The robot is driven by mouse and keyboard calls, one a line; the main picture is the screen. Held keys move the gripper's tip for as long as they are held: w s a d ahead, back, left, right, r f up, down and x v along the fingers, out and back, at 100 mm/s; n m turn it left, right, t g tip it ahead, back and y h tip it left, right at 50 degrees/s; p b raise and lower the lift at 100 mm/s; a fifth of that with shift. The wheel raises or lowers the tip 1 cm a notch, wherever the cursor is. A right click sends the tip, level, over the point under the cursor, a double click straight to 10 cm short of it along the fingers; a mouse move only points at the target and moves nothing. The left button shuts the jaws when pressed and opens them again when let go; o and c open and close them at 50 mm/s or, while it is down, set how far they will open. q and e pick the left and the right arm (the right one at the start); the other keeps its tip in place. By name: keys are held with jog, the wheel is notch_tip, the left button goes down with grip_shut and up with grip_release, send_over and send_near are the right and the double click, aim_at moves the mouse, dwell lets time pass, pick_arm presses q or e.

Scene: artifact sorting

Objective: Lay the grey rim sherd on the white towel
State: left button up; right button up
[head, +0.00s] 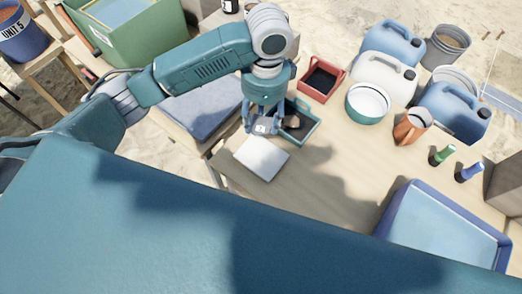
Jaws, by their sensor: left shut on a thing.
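My left gripper (261,127) points down over the table, between the teal tray and the white towel. It is shut on a small grey piece, which looks like the grey rim sherd; the fingers hide most of it. The folded white towel (261,158) lies flat on the table just below the gripper in the head view, with its top bare. The teal tray (311,132) stands right of the gripper, with a brownish piece (292,122) in it. My right gripper is not in view.
A red tray (334,88), a white-and-green bowl (367,103), an orange jug (411,126) and several jerrycans (384,74) stand to the right. A blue-rimmed basin (445,236) is at the lower right. The table's middle is clear. My teal body covers the lower left.

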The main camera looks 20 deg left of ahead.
aim_at(264, 124)
pick_arm(q)
notch_tip(264, 124, down, 12)
jog(key=shift+r, duration=0.15)
jog(key=shift+f, duration=2.4)
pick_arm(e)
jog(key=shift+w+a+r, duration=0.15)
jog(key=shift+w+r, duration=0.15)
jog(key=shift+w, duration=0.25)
pick_arm(q)
jog(key=o, duration=1.3)
jog(key=shift+f, duration=0.15)
jog(key=shift+c, duration=0.2)
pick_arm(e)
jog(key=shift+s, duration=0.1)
pick_arm(q)
jog(key=r, duration=1.2)
jog(key=shift+w+d+r, duration=0.15)
jog(key=shift+d+r, duration=0.05)
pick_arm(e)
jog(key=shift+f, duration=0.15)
